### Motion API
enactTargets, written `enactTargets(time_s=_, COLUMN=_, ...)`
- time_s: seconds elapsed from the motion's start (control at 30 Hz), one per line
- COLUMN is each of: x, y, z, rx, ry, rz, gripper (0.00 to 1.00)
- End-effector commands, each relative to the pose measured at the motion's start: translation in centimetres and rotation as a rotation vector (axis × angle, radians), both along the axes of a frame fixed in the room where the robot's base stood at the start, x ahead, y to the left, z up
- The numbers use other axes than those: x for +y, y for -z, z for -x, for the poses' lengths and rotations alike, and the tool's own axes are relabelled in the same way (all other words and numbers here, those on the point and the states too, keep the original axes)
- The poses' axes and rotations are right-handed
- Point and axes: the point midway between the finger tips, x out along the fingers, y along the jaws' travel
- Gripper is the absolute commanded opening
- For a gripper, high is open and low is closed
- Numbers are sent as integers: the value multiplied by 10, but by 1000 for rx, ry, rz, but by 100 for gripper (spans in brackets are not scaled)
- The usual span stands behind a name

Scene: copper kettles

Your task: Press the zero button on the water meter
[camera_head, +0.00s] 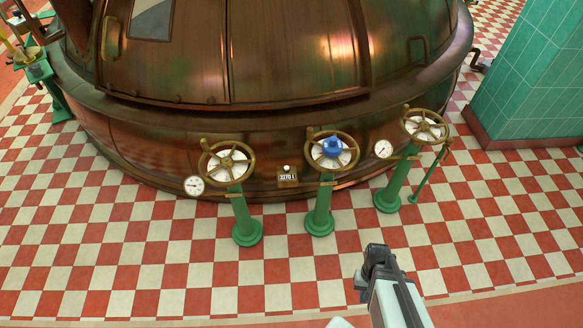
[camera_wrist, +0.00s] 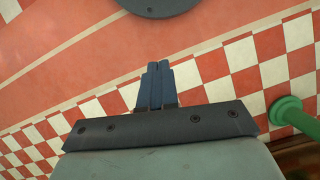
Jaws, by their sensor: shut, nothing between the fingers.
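The water meter (camera_head: 288,181) is a small brass-coloured box on the lower wall of the copper kettle, between the left and middle handwheels. Its display appears to read 3270 L. A small pale button (camera_head: 287,168) sits at its top edge. My gripper (camera_head: 364,284) is low at the right of the head view, apart from the meter and nearer to me. In the wrist view my gripper (camera_wrist: 158,68) has its two dark fingers together with nothing between them, over the checkered floor. The meter is not in the wrist view.
Brass handwheels on green pedestals stand left (camera_head: 228,162), middle (camera_head: 332,150) and right (camera_head: 425,126). The middle one has a blue object at its hub. A green tiled pillar (camera_head: 530,75) stands right. Checkered floor in front is clear.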

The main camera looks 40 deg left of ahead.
Motion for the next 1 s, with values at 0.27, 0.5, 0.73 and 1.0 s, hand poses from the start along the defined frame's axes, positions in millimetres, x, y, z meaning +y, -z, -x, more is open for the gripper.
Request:
enactTargets(time_s=0.27, x=76, y=-11, z=-26, rx=-75, ry=-153, rz=-30, gripper=0)
enactTargets(time_s=0.5, x=149, y=-26, z=-42, rx=-152, ry=-293, rz=-51, gripper=0)
enactTargets(time_s=0.73, x=230, y=-46, z=-55, rx=-246, ry=-434, rz=-71, gripper=0)
enactTargets(time_s=1.0, x=333, y=-80, z=-66, rx=-384, ry=-571, rz=-90, gripper=0)
